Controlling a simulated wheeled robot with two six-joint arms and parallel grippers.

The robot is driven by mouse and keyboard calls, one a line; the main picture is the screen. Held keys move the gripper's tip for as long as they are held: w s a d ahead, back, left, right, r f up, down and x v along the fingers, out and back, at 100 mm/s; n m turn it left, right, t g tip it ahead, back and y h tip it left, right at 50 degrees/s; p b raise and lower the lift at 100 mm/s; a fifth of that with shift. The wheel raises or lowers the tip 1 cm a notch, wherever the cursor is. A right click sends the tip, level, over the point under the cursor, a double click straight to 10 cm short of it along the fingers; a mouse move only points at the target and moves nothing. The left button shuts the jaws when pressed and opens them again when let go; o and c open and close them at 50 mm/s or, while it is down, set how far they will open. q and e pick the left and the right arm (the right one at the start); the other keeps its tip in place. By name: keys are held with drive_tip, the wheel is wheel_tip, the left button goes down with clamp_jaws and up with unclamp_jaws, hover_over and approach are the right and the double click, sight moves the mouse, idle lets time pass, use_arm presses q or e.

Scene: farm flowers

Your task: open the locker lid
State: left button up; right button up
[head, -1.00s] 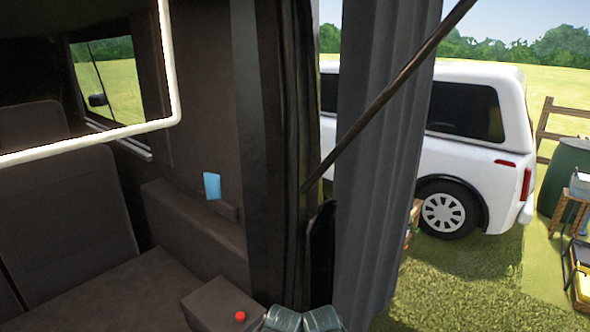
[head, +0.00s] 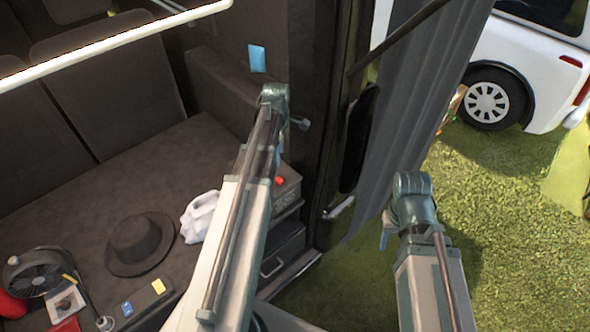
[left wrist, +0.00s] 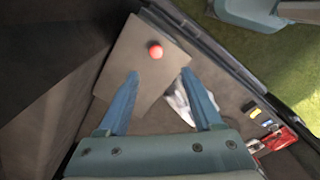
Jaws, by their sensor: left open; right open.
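The locker is a dark box at the right end of the bench, inside the van's side opening. In the head view its lid (head: 289,188) lies flat and closed, with a red knob (head: 279,181) on top, partly behind my left arm. In the left wrist view the lid (left wrist: 128,60) is a grey-brown square with the red knob (left wrist: 155,51) near its upper middle. My left gripper (left wrist: 160,74) is open and empty above the lid, the knob just beyond its fingertips. My right gripper (head: 385,238) is open, mostly hidden by its own arm, outside the van over the grass.
On the bench lie a dark hat (head: 140,243), a white crumpled thing (head: 198,217), a fan (head: 40,272) and small cards. A dark door pillar (head: 325,120) and a grey curtain (head: 418,110) stand to the right of the locker.

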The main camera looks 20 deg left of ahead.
sight(279, 179)
use_arm(q)
drive_tip(key=shift+w+a+r+n, duration=0.15)
drive_tip(key=shift+w+a+n, duration=0.15)
drive_tip(key=shift+a+n, duration=0.2)
wheel_tip(279, 179, down, 14)
drive_tip(key=b, duration=1.3)
drive_tip(key=shift+b, duration=0.4)
drive_tip(key=shift+r, duration=0.1)
clamp_jaws()
